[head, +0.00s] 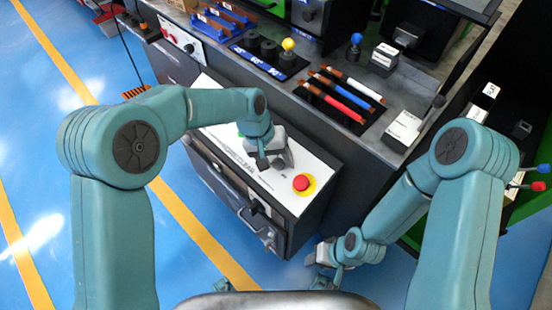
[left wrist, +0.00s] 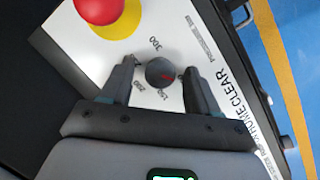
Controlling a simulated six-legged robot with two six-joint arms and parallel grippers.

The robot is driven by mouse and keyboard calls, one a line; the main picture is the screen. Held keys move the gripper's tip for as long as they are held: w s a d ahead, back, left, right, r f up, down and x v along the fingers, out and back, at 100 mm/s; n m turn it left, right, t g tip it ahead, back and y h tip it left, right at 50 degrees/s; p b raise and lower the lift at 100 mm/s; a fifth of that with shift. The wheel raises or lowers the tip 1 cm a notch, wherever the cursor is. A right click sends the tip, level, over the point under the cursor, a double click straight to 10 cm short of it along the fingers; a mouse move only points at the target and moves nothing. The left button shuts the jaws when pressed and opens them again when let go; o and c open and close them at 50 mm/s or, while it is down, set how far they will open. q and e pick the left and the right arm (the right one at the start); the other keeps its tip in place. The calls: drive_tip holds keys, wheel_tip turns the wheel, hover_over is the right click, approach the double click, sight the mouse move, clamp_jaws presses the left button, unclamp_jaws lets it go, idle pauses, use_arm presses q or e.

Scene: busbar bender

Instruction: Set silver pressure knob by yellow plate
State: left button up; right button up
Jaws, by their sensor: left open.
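The pressure knob (left wrist: 160,72) is a small round dark-grey dial with a red mark, on a white panel with printed numbers around it, such as 300, 250 and 150. It lies beside the yellow plate (left wrist: 122,24), which sits under a red mushroom button (left wrist: 98,8). My left gripper (left wrist: 158,84) is open, with one finger on each side of the knob; I cannot tell whether they touch it. In the head view my left gripper (head: 270,160) hides the knob, left of the yellow plate (head: 313,187). My right gripper (head: 322,255) hangs low beside the cabinet, its jaws unclear.
The white panel (head: 300,157) tops a dark cabinet. Behind it the bench holds a rack of coloured-handled tools (head: 345,96), dark cylinders by a yellow ball knob (head: 288,44), and white-labelled blocks (head: 405,128).

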use_arm(q)
drive_tip(key=shift+c, duration=0.2)
drive_tip(key=c, duration=1)
